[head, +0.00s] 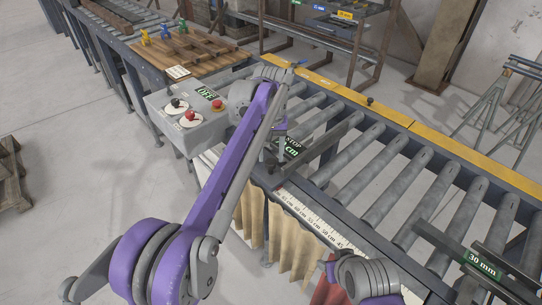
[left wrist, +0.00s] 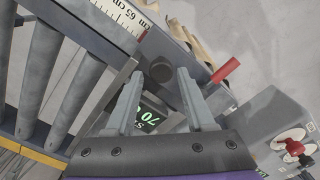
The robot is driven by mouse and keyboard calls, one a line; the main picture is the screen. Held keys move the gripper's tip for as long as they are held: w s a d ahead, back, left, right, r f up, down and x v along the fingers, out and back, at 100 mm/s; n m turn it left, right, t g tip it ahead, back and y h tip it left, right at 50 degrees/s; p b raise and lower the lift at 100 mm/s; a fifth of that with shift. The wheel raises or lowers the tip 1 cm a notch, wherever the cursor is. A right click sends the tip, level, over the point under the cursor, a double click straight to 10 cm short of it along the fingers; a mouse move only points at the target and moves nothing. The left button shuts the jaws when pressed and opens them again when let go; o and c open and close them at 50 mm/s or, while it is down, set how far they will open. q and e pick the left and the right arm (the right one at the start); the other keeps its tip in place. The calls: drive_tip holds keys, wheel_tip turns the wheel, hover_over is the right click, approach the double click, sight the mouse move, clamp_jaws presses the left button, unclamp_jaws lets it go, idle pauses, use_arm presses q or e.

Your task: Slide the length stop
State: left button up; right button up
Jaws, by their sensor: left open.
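The length stop (head: 318,145) is a dark bar across the rollers near the console, with a "STOP 70 cm" label (head: 291,148). In the left wrist view its label (left wrist: 150,117) shows between my fingers. A dark round knob (left wrist: 160,68) lies between or just beyond the fingertips; contact cannot be told. My left gripper (left wrist: 160,77) is open around the knob's line, with one finger on each side. In the head view the left gripper (head: 272,148) is at the stop's near end, partly hidden by my arm. A red lever (left wrist: 225,70) is beside it.
A white scale (head: 318,220) runs along the conveyor's near rail. A control console (head: 190,112) with red buttons stands to the left. A dark bar labelled "30 mm" (head: 482,264) crosses the rollers at right. Rollers between the two bars are clear.

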drive_tip(key=shift+t, duration=0.3)
drive_tip(key=w+r+p, duration=0.1)
drive_tip(key=r, duration=0.1)
drive_tip(key=w+r+p, duration=0.1)
drive_tip(key=w+r, duration=0.1)
drive_tip(key=shift+r, duration=0.15)
drive_tip(key=shift+f, duration=0.35)
use_arm(q)
wheel_tip(320, 180, up, 8)
drive_tip(key=shift+w, duration=0.25)
use_arm(e)
drive_tip(key=shift+s, duration=0.25)
use_arm(q)
drive_tip(key=shift+s, duration=0.1)
use_arm(e)
drive_tip(key=shift+s, duration=0.1)
